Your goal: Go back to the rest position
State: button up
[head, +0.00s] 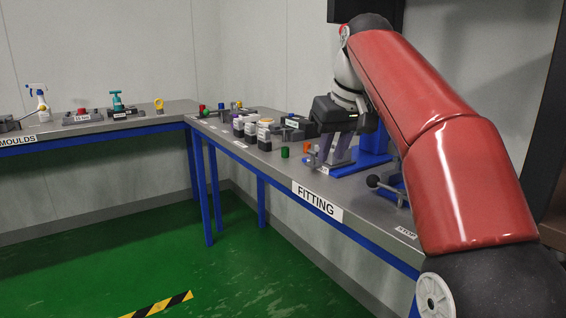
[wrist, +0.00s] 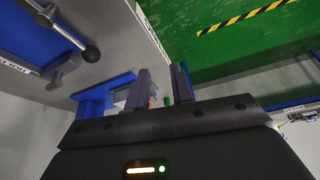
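My gripper (head: 332,158) hangs over the fitting table (head: 382,212) in the head view, fingers pointing down, in front of a blue stand (head: 374,140). In the wrist view my gripper (wrist: 161,72) shows two dark fingers standing apart with a gap between them. Nothing is held between them; small orange and green items show beyond the gap. The exact height of the fingertips above the table cannot be told.
Several dark-bodied containers (head: 264,135) and a green cylinder (head: 285,152) stand left of my gripper. A ball-ended lever (head: 374,182) sits nearer me; it also shows in the wrist view (wrist: 91,53). The moulds table (head: 160,117) is far left. The green floor (head: 240,265) is open.

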jog(key=s+d+f+m, duration=0.2)
jog(key=s+d+f, duration=0.1)
jog(key=s+f, duration=1)
jog(key=s+d+f+m+t+h, duration=0.1)
jog(key=s+d+f+m, duration=0.1)
jog(key=s+f, duration=1.1)
jog(key=shift+d+h, duration=0.3)
jog(key=shift+d, duration=0.1)
